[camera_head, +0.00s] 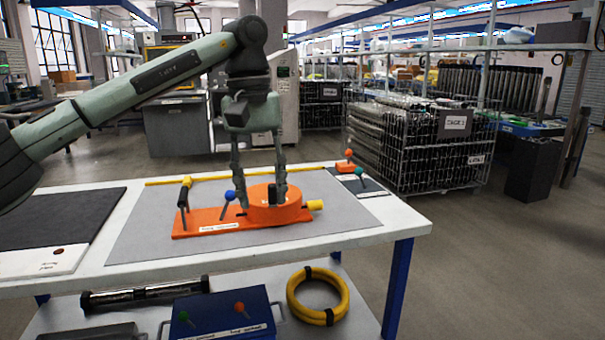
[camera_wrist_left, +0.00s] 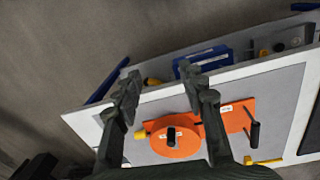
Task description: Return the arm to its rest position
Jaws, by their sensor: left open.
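My left gripper (camera_head: 260,198) is open, fingers pointing down, over the round orange disc of the orange fixture (camera_head: 205,222) on the workbench. It also shows in the left wrist view (camera_wrist_left: 160,85), fingers spread with nothing between their tips. A small black knob (camera_wrist_left: 171,133) stands up from the disc and shows between the fingers, beyond their reach as far as I can see. The exact height of the fingertips above the disc is hard to tell. My right gripper is in neither view.
The fixture carries a blue-knobbed lever (camera_head: 229,196), a black handle (camera_head: 184,192) and a yellow end piece (camera_head: 315,205). A blue box (camera_head: 222,318) and yellow coil (camera_head: 318,296) lie on the lower shelf.

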